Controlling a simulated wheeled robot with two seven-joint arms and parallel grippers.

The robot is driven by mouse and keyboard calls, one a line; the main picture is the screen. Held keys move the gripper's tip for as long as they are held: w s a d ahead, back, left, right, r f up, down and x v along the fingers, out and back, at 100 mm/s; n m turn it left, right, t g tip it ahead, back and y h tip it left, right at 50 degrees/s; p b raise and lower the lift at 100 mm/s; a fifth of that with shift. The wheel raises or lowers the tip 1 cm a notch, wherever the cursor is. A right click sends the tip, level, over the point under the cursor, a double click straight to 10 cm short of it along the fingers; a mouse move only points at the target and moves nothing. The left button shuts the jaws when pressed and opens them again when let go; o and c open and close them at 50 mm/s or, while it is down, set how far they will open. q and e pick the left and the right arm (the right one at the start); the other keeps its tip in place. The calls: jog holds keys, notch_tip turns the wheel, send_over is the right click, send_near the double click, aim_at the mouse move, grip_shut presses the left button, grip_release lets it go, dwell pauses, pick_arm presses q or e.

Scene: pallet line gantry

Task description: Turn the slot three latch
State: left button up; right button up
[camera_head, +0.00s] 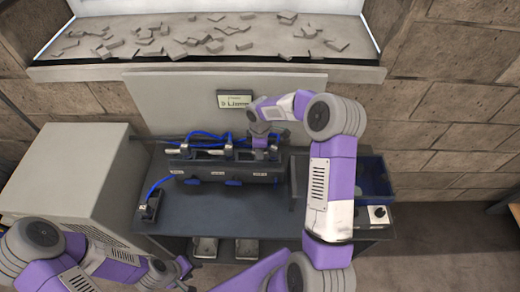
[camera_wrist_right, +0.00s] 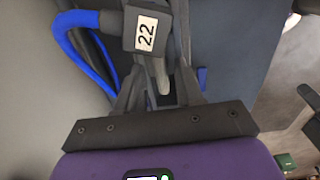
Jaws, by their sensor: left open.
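A long black slotted unit (camera_head: 225,170) lies on the dark table, with blue cables and several connector blocks along its back. Small labels on its front are too small to read. My right gripper (camera_head: 259,140) is at the unit's right end, pointing down. In the right wrist view, its two dark fingers (camera_wrist_right: 160,88) stand on either side of a slim grey lever-like piece (camera_wrist_right: 164,80); whether they press on it is unclear. My left gripper (camera_head: 184,270) is open and empty, low in front of the table.
A small display (camera_head: 234,99) is on the grey back panel. A blue bin (camera_head: 372,177) and a grey box with a black knob (camera_head: 377,214) are at the right. A black box with a blue cable (camera_head: 149,206) is at the table's left. A large grey cabinet (camera_head: 65,170) stands left.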

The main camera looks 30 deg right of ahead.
notch_tip(320, 180, up, 8)
jog(key=shift+f, duration=0.2)
dwell(0.5)
